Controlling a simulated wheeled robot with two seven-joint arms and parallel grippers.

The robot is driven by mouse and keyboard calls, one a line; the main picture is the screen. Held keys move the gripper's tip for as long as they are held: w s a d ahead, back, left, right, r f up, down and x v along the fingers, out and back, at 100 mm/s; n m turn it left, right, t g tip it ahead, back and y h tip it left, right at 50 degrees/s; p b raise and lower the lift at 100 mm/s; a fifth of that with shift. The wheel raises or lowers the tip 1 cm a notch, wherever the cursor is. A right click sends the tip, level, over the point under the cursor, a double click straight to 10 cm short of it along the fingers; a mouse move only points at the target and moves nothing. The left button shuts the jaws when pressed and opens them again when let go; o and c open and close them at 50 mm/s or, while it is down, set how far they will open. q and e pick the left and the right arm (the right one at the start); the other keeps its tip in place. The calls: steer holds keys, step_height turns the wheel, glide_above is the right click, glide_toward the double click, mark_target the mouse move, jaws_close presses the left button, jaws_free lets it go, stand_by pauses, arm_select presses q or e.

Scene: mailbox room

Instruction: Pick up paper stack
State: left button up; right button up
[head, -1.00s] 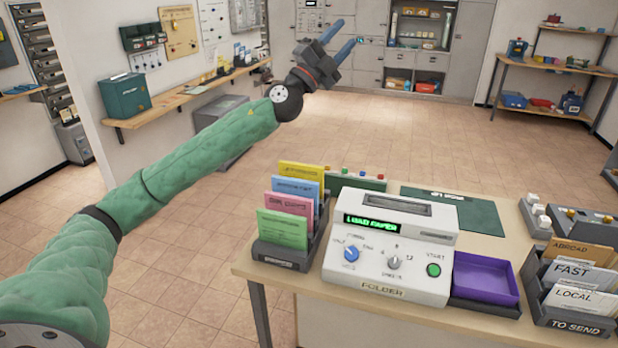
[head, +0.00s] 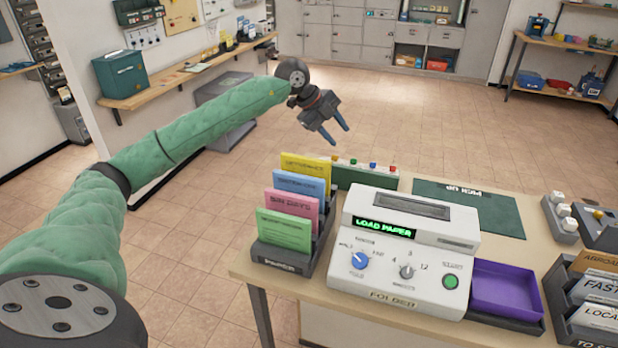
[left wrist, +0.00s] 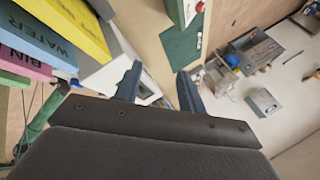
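The paper stacks stand upright in a dark rack (head: 285,258) on the near-left part of the desk: yellow (head: 307,167), blue (head: 297,187), pink (head: 291,212) and green (head: 284,232). In the left wrist view the yellow (left wrist: 72,20), blue (left wrist: 38,42) and pink (left wrist: 28,68) stacks fill the upper left, lettered "WATER" and "BIN". My left gripper (head: 336,139) points down, open and empty, above and behind the rack, not touching any stack. Its blue fingers (left wrist: 157,90) are apart in the left wrist view. My right gripper is not in view.
A white folder machine (head: 408,250) reading "LOAD PAPER" stands right of the rack. A purple tray (head: 507,290) is beside it. A green mat (head: 470,207) lies behind. A dark sorter (head: 590,300) with labelled cards stands at right. The floor beyond the desk is clear.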

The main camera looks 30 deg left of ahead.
mark_target(306, 169)
arm_select(q)
steer(key=s+a+f+n+g+y, duration=0.1)
steer(key=s+a+n, duration=0.1)
steer(key=s+a+f+n+g+y, duration=0.1)
steer(key=s+a+n, duration=0.1)
steer(key=s+a+f+n+g+y, duration=0.1)
steer(key=s+a+g+y, duration=0.1)
steer(key=shift+s+a+f+n, duration=0.15)
steer(key=shift+s+f+n, duration=0.05)
steer(key=shift+n, duration=0.2)
steer(key=shift+a+f+n, duration=0.1)
steer(key=shift+a+n, duration=0.05)
steer(key=shift+n, duration=0.45)
steer(key=shift+s+f, duration=0.1)
steer(key=shift+f, duration=0.15)
steer(key=shift+d+f+p, duration=0.2)
steer(key=shift+f+p, duration=0.4)
steer(key=shift+f, duration=0.4)
steer(key=f+p, duration=0.1)
steer(key=f, duration=0.1)
steer(key=f+p, duration=0.1)
steer(key=shift+d+f+p, duration=0.35)
steer(key=shift+w+f, duration=0.2)
steer(key=shift+f, duration=0.5)
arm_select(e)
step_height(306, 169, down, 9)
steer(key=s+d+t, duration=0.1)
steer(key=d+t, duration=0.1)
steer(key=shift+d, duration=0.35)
